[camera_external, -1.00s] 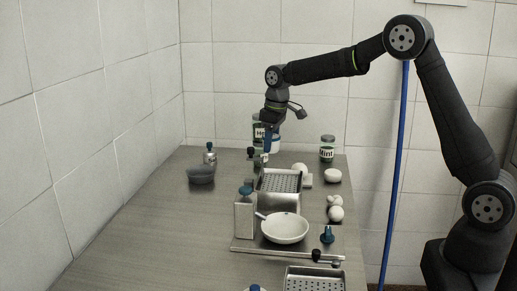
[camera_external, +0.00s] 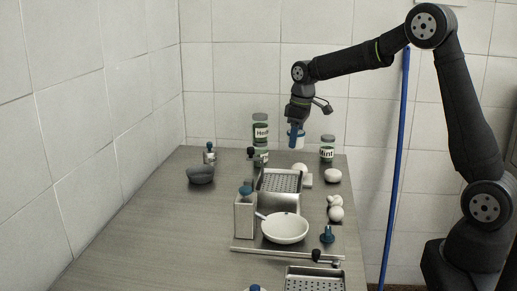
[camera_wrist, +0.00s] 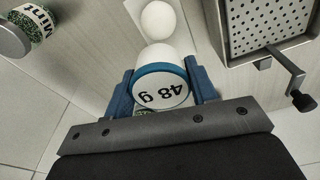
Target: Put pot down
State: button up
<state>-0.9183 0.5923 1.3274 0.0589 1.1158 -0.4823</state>
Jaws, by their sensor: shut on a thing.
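The held pot is a small white round container with a blue rim and "48 g" on its top; it shows in the wrist view (camera_wrist: 162,90) and partly in the external view (camera_external: 300,142). My gripper (camera_wrist: 160,88) is shut on it, with one blue finger on each side. In the external view my gripper (camera_external: 295,138) points down at the back of the table, near the wall. The pot appears held above the table, behind the perforated basket (camera_external: 280,181). Its underside is hidden.
A mint jar (camera_external: 327,148) stands to the right. White round items (camera_external: 333,175) lie along the right side. A white pan (camera_external: 285,229) sits in front. The table's left (camera_external: 140,225) is clear.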

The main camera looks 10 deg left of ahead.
jog(key=s+d, duration=0.2)
jog(key=d, duration=1)
jog(key=s+d, duration=0.2)
jog(key=d, duration=1)
send_over(332, 192)
jog(key=f, duration=0.7)
jog(key=shift+s+d+f, duration=0.2)
jog(key=shift+d+f, duration=0.1)
jog(key=shift+f, duration=2.05)
jog(key=shift+f, duration=0.15)
jog(key=o, duration=1)
